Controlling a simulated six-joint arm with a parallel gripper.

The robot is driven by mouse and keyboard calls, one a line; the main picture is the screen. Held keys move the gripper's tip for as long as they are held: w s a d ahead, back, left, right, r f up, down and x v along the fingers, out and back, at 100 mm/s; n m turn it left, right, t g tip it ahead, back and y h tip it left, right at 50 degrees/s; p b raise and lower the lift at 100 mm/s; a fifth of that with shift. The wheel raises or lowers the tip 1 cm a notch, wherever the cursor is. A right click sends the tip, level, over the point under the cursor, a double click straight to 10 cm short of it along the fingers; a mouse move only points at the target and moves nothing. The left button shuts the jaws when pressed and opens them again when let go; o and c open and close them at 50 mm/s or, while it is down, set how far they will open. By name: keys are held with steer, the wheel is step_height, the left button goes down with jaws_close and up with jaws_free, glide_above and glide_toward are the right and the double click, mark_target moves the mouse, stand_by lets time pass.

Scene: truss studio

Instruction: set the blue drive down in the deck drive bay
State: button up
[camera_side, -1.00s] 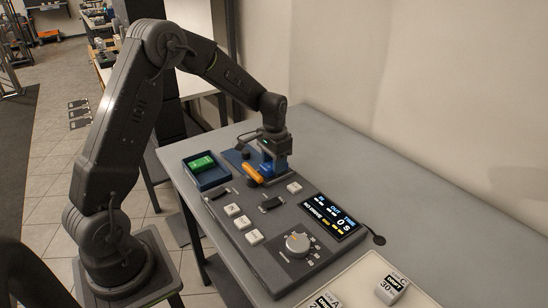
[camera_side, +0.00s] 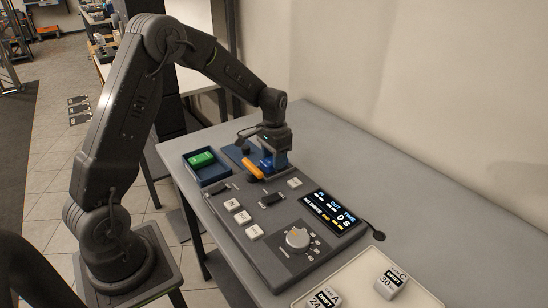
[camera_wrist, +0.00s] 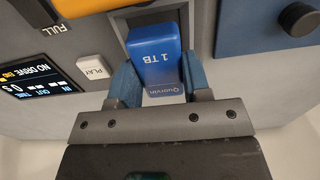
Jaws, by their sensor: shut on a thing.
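The blue drive (camera_wrist: 155,55), marked 1 TB, is between the blue fingertips of my gripper (camera_wrist: 154,84) in the wrist view. The gripper is shut on it. Its far end is over a dark recess, the deck drive bay (camera_wrist: 118,28), on the grey deck. I cannot tell whether the drive touches the bay floor. In the side view the blue drive (camera_side: 266,163) shows below my gripper (camera_side: 270,158), at the far end of the deck (camera_side: 285,213). The bay is hidden there by the gripper and drive.
An orange drive (camera_side: 253,169) lies close beside the blue one. A green drive (camera_side: 201,158) sits in a blue tray (camera_side: 215,177) to the left. The deck screen (camera_wrist: 35,75) reads NO DRIVE. Keys and a dial (camera_side: 297,237) are nearer. The table right of the deck is mostly clear.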

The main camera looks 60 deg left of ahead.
steer(key=shift+f, duration=0.6)
steer(key=o, duration=0.7)
steer(key=shift+r, duration=5.5)
steer(key=shift+r, duration=0.1)
steer(key=s+d+r+t, duration=0.3)
steer(key=s+d+r, duration=0.6)
steer(key=s, duration=0.3)
steer(key=s+d+t, duration=0.1)
steer(key=s, duration=0.3)
steer(key=s+d, duration=0.2)
steer(key=s, duration=0.2)
steer(key=s+d+f+t, duration=0.1)
steer(key=s+d, duration=0.1)
steer(key=s, duration=0.2)
steer(key=shift+d+t, duration=0.2)
steer(key=shift+t, duration=0.1)
